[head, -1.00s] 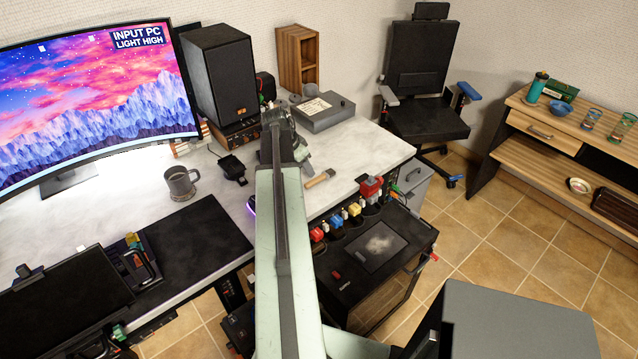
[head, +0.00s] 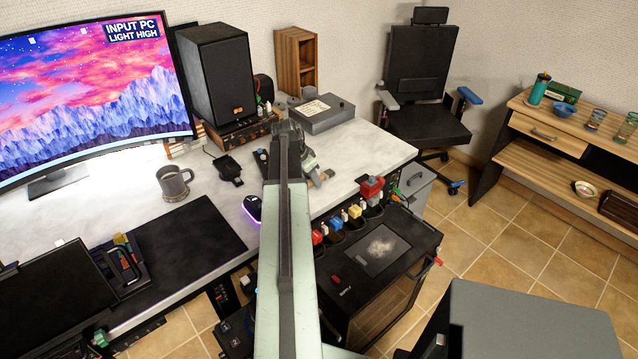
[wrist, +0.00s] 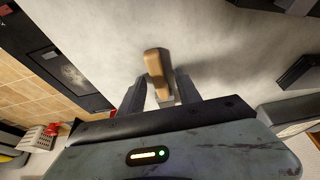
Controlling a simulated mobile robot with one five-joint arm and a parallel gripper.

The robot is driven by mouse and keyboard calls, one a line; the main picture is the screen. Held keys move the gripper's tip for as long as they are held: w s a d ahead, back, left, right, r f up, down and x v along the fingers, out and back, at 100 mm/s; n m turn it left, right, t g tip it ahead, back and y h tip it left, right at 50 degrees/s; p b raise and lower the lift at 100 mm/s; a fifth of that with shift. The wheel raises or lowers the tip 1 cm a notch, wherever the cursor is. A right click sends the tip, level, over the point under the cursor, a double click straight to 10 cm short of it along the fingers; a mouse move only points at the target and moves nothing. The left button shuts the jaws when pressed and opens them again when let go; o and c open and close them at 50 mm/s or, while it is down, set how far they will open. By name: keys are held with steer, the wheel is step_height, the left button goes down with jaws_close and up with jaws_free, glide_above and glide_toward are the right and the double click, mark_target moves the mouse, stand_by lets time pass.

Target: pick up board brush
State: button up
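The board brush (wrist: 155,66) shows a tan wooden handle in the wrist view, with a paler part toward my gripper. It lies on the light grey desk top. My gripper (wrist: 160,78) is open, with one dark finger on each side of the brush and visible gaps beside it. The brush's near end is between the fingers. In the head view, a small tan part of the brush (head: 322,178) shows beside my gripper (head: 309,168); my arm and gripper hide the rest.
A black rack (head: 385,260) with coloured connectors stands against the desk's front edge. A mouse (head: 253,206), a grey mug (head: 174,184) and a black speaker (head: 217,75) stand left of my arm. A grey box (head: 320,113) sits behind. The desk right of the brush is clear.

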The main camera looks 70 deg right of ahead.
jaws_close()
steer(key=shift+r+p, duration=0.5)
step_height(320, 180, up, 3)
steer(key=p, duration=0.3)
steer(key=s+a, duration=0.2)
steer(key=s, duration=0.5)
steer(key=s+a+r+p, duration=0.1)
steer(key=s+a, duration=0.2)
steer(key=s, duration=0.5)
steer(key=shift+a, duration=0.3)
